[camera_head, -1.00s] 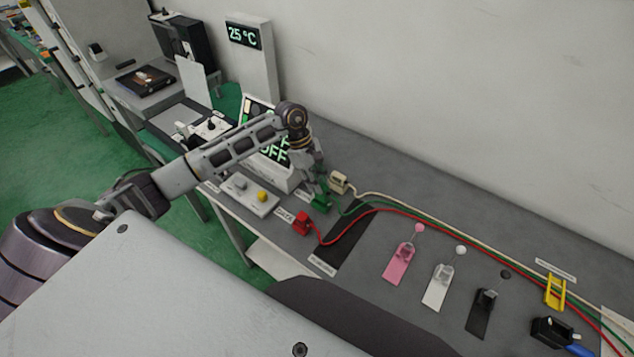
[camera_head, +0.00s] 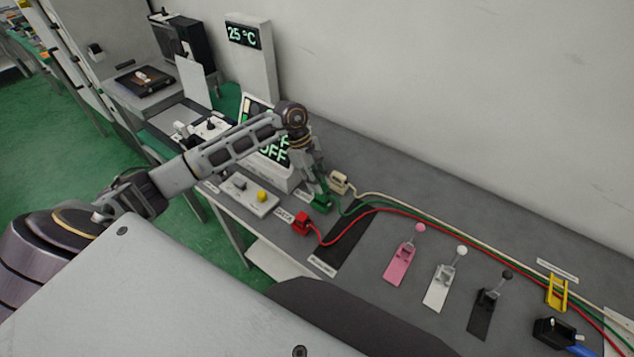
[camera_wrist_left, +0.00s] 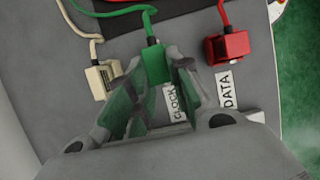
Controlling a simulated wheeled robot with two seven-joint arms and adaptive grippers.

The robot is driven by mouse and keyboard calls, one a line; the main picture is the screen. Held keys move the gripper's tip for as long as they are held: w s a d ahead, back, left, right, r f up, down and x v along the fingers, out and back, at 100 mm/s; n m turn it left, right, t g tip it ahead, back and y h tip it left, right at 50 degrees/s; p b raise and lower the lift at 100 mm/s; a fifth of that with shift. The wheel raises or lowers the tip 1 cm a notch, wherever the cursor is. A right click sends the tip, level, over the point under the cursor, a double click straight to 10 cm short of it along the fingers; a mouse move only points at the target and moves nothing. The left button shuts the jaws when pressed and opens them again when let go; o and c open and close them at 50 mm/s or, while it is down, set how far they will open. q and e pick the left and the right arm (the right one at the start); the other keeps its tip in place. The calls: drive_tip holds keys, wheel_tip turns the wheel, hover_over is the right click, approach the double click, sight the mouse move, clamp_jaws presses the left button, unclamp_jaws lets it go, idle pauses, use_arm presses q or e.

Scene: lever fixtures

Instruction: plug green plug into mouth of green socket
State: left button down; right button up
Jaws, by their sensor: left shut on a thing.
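The green plug (camera_head: 321,203) is a small green block with a green cable, near the table's front edge in the head view. In the left wrist view, the green plug (camera_wrist_left: 156,64) shows between the fingers, with its cable leaving at the top, beside a "CLOCK" label. My left gripper (camera_head: 318,184) reaches down to it from above and is shut on it. The green socket cannot be told apart from the plug; the fingers hide much of that spot, so I cannot tell how far the plug sits in its mouth. My right gripper is out of view.
A red connector (camera_head: 302,223) at a "DATA" label (camera_wrist_left: 228,89) and a cream connector (camera_head: 339,182) flank the green one. Their cables run right across the table. Pink (camera_head: 400,262), white (camera_head: 438,288) and black (camera_head: 484,310) levers stand to the right. A display box is behind my arm.

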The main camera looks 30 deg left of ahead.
use_arm(q)
drive_tip(key=shift+b, duration=0.35)
idle(0.8)
drive_tip(key=shift+f+b, duration=1.95)
drive_tip(key=shift+f, duration=0.05)
idle(0.9)
drive_tip(key=c, duration=1.2)
unclamp_jaws()
drive_tip(key=shift+r, duration=0.1)
drive_tip(key=v, duration=1.1)
drive_tip(key=shift+a+r, duration=0.15)
drive_tip(key=shift+r, duration=0.25)
drive_tip(key=shift+s, duration=0.1)
